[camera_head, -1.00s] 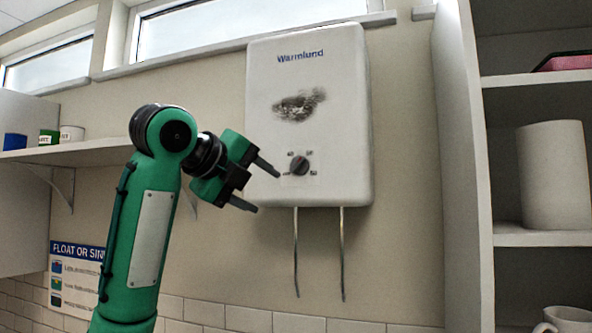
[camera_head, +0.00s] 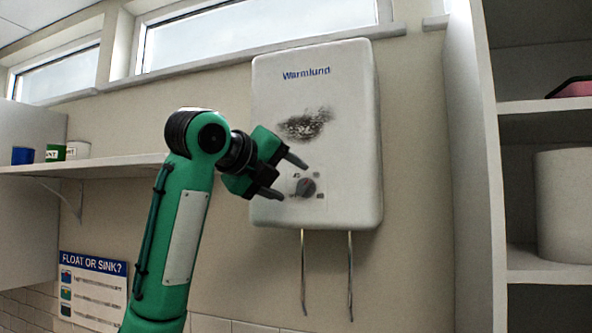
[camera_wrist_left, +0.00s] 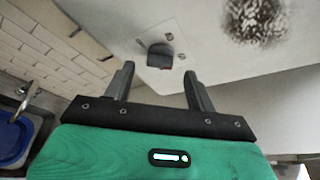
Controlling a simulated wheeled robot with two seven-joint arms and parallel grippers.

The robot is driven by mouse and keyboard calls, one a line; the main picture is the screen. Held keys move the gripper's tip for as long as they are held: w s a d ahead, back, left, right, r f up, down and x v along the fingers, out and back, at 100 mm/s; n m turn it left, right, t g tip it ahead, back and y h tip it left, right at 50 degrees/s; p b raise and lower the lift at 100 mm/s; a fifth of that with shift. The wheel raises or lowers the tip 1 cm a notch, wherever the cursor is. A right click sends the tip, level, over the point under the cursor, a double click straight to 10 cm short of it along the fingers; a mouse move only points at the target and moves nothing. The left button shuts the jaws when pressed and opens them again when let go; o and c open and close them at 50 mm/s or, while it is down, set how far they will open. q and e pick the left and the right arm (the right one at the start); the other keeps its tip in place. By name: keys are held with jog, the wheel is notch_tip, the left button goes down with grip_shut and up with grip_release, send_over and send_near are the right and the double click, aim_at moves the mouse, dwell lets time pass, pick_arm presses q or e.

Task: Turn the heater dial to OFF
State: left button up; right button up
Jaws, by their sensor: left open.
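The white heater (camera_head: 345,140) marked "Warmlund" hangs on the wall. Its dark round dial (camera_head: 306,187) sits low on the front face, with small marks around it too small to read. My left gripper (camera_head: 292,178) is open and empty, just left of the dial, its fingers pointing toward it. In the left wrist view the dial (camera_wrist_left: 160,55) shows beyond and between the two open fingertips (camera_wrist_left: 158,80), apart from them. My right gripper is in neither view.
A dark sooty patch (camera_head: 305,125) marks the heater above the dial. Two thin pipes (camera_head: 303,270) run down below it. A shelf with cups (camera_head: 54,153) is at left, a shelf unit (camera_head: 475,170) at right. The wrist view shows a blue basin (camera_wrist_left: 12,140).

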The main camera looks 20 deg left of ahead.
aim_at(300, 186)
pick_arm(q)
jog(key=shift+p+x, duration=0.45)
jog(key=shift+x, duration=0.75)
jog(key=shift+w+d+f, duration=0.15)
jog(key=shift+w, duration=0.35)
jog(key=shift+c, duration=0.8)
jog(key=c, duration=0.8)
jog(key=shift+f, duration=0.1)
